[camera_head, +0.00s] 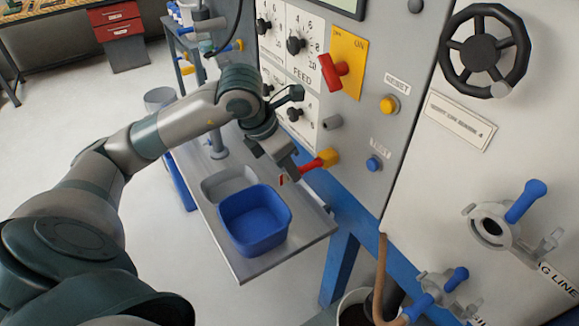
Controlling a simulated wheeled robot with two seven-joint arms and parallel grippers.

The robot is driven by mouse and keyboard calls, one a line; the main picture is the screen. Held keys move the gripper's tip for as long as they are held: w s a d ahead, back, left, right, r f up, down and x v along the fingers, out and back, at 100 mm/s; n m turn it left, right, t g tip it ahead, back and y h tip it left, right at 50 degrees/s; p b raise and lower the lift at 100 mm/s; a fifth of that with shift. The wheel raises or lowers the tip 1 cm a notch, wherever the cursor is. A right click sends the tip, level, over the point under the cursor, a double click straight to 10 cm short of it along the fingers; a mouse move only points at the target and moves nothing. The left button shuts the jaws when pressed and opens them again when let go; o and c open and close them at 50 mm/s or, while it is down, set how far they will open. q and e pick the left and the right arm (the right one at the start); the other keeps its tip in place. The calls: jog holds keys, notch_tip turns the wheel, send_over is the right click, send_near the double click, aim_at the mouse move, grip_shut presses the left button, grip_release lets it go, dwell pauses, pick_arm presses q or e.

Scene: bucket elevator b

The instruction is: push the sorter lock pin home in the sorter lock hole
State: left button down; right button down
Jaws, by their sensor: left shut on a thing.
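My left gripper (288,172) reaches in from the left and is shut on a red pin, which I take as the sorter lock pin (309,165). A small red end of it shows on the near side of the fingers. Its far end meets a yellow block (329,157) at the lower edge of the grey panel. The sorter lock hole itself is not visible; it may be in that block. I cannot tell how deep the pin sits. My right gripper is not in view.
The panel carries a red handle (333,71), a grey stub (332,122), a blue button (374,164) and several knobs. A handwheel (482,50) is at upper right.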

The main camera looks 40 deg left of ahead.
pick_arm(q)
jog(key=shift+s+a+b, duration=0.3)
jog(key=shift+s+b, duration=0.15)
jog(key=shift+s, duration=0.25)
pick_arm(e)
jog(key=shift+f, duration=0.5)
